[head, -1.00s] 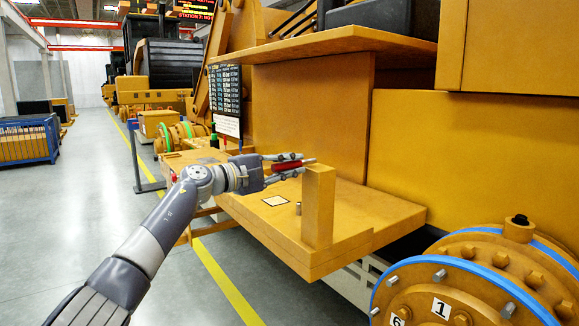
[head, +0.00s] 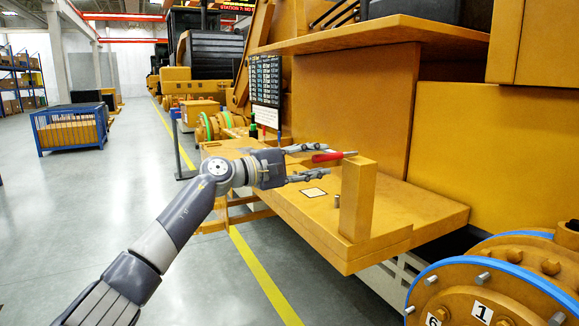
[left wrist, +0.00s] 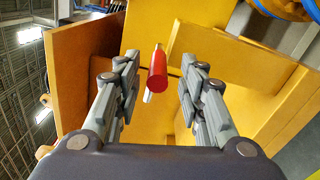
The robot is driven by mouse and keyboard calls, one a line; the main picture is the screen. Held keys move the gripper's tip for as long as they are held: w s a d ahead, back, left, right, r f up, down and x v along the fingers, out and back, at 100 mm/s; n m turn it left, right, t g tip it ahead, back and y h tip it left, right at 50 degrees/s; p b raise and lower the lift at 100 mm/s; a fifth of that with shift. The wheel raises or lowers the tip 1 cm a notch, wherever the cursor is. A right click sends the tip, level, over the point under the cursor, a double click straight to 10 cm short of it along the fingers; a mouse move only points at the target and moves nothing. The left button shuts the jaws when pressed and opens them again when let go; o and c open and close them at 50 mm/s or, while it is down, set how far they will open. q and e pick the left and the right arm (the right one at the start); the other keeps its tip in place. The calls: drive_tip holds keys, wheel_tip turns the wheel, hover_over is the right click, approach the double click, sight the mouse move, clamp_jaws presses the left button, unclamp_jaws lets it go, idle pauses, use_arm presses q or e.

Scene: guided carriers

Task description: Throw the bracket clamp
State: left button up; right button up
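The bracket clamp shows as a red handle (head: 328,157) with a short silver rod at the top of a yellow upright post (head: 357,200). The handle points left from the post, roughly level. My left gripper (head: 322,161) is open, with its fingertips above and below the handle's free end. In the left wrist view the red handle (left wrist: 157,72) is seen nearly end-on between the spread fingers, with a gap on both sides. A pale pin shows below it there. My right gripper is not in view.
The post stands on a yellow deck (head: 420,208) with a white square mark (head: 314,192) and a small metal pin (head: 337,201). A dark chart board (head: 266,90) stands behind. A round hub (head: 490,300) is at lower right. Open floor lies left, with a blue crate (head: 70,130).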

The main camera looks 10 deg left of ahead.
use_arm(q)
drive_tip(key=v, duration=0.7)
drive_tip(key=shift+s+f, duration=0.1)
drive_tip(key=shift+f, duration=0.05)
